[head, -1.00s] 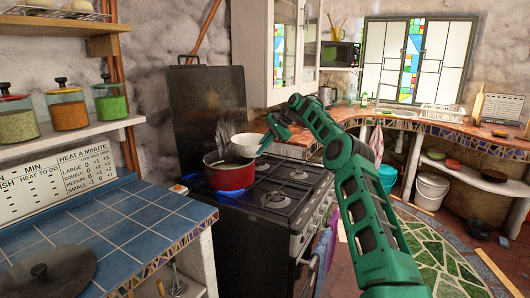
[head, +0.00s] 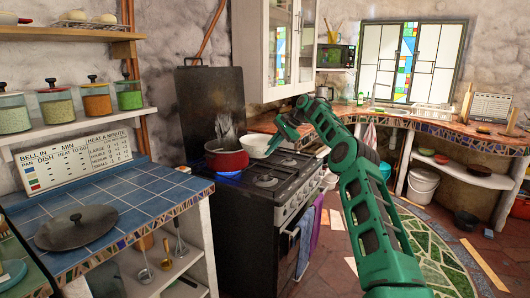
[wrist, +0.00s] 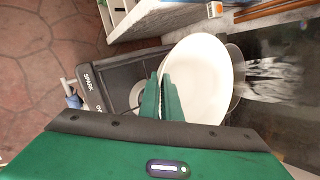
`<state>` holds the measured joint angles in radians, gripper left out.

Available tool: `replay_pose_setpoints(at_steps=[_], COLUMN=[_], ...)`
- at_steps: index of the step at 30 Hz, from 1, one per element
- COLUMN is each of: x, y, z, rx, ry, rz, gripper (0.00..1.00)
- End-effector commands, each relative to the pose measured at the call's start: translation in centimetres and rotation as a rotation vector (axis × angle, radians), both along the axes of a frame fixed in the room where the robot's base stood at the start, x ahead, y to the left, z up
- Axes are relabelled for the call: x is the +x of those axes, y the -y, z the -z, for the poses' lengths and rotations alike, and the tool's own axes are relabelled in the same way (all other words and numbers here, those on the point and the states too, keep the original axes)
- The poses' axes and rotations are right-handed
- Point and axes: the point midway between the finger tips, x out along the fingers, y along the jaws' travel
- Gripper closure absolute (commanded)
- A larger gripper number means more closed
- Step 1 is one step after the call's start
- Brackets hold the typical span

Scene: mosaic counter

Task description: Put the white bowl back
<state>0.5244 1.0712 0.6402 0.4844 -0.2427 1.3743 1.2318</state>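The white bowl (head: 254,147) is at my gripper (head: 272,143) in the head view, over the stove and just right of the red pot (head: 226,158). In the wrist view the bowl (wrist: 205,72) fills the upper middle. My gripper's fingers (wrist: 162,98) straddle its near rim, one outside and one over the inside, nearly together. The bowl is tilted in the wrist view and its inside looks empty. The fingertips are too small to make out in the head view.
The red pot steams over a blue flame on the black stove (head: 265,178). A blue tiled counter (head: 130,195) with a dark lid (head: 76,227) stands at left. A mosaic-edged counter (head: 430,127) runs behind at right. The wall cabinet (head: 268,50) hangs above.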

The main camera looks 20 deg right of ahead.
Motion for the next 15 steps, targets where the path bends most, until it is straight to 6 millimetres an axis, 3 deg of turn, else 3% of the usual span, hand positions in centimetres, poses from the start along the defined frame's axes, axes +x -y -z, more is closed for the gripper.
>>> replay_pose_setpoints(at_steps=[15], x=[-1.9], y=[-1.8], z=[1.1], rx=[-0.005], ry=[0.004], rz=[0.043], gripper=[1.0])
